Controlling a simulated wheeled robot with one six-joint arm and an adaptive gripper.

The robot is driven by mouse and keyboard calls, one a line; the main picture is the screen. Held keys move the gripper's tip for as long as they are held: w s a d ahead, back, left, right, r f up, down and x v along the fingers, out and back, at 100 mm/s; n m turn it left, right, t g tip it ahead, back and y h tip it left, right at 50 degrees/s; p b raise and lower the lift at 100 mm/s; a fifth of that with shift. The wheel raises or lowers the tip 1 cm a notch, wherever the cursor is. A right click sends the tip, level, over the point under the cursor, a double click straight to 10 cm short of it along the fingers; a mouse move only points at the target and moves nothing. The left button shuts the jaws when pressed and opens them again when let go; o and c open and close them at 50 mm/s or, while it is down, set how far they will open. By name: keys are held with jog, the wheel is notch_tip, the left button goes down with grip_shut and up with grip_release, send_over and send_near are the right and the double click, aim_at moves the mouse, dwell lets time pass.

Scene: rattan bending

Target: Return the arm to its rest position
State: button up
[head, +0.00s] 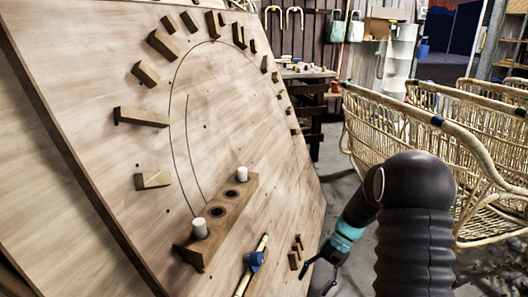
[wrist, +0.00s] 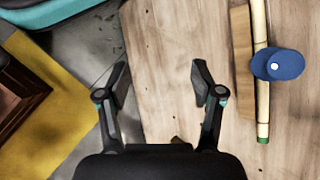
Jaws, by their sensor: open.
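My gripper (head: 318,274) is at the lower right of the wooden board in the head view, on a dark arm with a teal band. In the wrist view my gripper (wrist: 160,72) has its two black fingers spread wide, with nothing between them. A rattan pole (wrist: 262,118) with a green end and a blue clamp (wrist: 276,64) lies to the right of the fingers, apart from them. In the head view the pole (head: 242,284) and clamp (head: 255,261) are on the board, left of my gripper.
The large tilted board (head: 235,110) carries wooden blocks in an arc and a block (head: 218,222) with holes and white pegs. A workbench (head: 306,73) is behind. The wrist view shows grey floor and a yellow strip (wrist: 45,110) at left.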

jog(key=s+d+r+n+t+h, duration=0.1)
jog(key=s+r+n+t+h, duration=0.3)
jog(key=s+r+t, duration=0.6)
jog(key=s+r+h, duration=0.2)
jog(key=s+r, duration=0.9)
jog(key=r, duration=0.1)
jog(key=shift+s+d+r+h, duration=0.15)
jog(key=shift+s+r+h, duration=0.15)
jog(key=shift+s+r, duration=0.1)
